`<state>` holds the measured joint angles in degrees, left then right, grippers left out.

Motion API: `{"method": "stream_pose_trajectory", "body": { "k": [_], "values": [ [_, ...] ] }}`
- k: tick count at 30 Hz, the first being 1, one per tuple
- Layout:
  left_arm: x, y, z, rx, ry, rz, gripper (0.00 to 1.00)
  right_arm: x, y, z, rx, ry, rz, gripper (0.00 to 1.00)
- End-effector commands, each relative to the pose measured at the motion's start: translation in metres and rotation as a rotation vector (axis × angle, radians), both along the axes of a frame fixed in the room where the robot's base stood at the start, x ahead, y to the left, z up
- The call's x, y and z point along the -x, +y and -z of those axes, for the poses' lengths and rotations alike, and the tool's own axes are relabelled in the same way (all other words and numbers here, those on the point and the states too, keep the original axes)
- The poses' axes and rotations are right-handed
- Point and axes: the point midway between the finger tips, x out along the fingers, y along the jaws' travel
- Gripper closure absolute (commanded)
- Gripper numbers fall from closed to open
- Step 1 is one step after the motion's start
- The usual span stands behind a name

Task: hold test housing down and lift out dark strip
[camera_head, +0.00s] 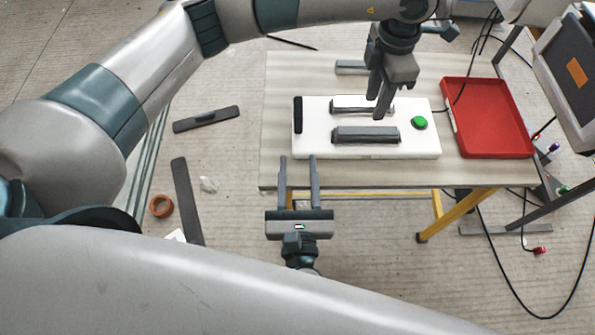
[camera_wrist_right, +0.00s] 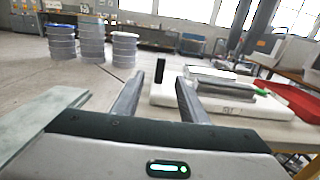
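The white test housing (camera_head: 425,148) lies on the table, with a green button (camera_head: 419,123) at its right end. A black strip (camera_head: 298,115) stands up at its left end and also shows in the right wrist view (camera_wrist_right: 160,71). Two grey bars, one at the back (camera_head: 347,106) and one in front (camera_head: 366,135), lie along its top. My left gripper (camera_head: 379,107) points down over the back bar and partly hides it; its grip and contact are unclear. My right gripper (camera_head: 298,157) is open and empty, at the table's front edge, short of the housing.
A red tray (camera_head: 488,115) sits on the right of the table (camera_head: 278,85). A grey block (camera_head: 351,67) lies behind the housing. A dark cable runs down near the tray. Dark flat pieces (camera_head: 206,119) and a brown ring (camera_head: 161,206) lie left of the table.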

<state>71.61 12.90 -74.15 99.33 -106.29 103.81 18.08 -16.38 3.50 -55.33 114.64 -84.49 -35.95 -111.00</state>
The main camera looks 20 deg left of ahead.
Motion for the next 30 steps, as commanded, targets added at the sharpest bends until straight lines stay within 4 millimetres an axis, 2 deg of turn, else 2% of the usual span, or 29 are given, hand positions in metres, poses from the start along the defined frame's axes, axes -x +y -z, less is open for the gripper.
{"method": "stream_pose_trajectory", "body": {
  "k": [24,30],
  "values": [
    [0.0,0.0,0.0,0.0,0.0,0.0,0.69,-0.121,0.039,0.0,0.0,0.0,0.001,0.61],
    [0.0,0.0,0.0,0.0,0.0,0.0,0.69,-0.143,0.047,-0.001,0.0,-0.001,-0.001,0.61]
  ]
}}
